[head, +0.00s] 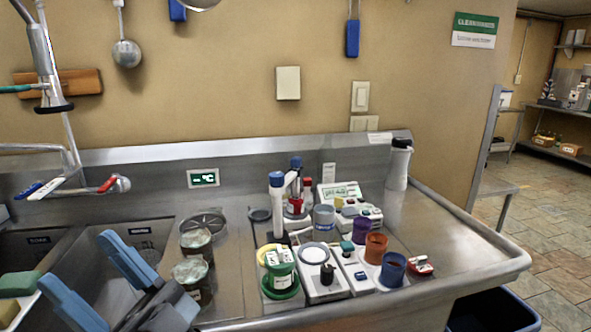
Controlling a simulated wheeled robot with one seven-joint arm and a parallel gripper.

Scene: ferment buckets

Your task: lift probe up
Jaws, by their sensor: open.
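My gripper (76,262) shows at the lower left with its two blue fingers spread apart and nothing between them. It is over the sink area, left of the glass jars and well apart from the instruments. A slim blue-topped piece (296,166), which looks like the probe, stands upright above a red-and-white base near the back of the counter. A white post with a blue cap (277,188) stands just left of it and partly hides it. I cannot tell how the probe is held. A meter with a greenish display (341,191) sits to its right.
Two glass jars (197,240) stand between my gripper and the instruments. A green-and-white container (281,271), a scale (322,264) and purple, orange and blue cups (376,247) crowd the front. A white bottle (398,168) stands back right. The counter's right end is clear.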

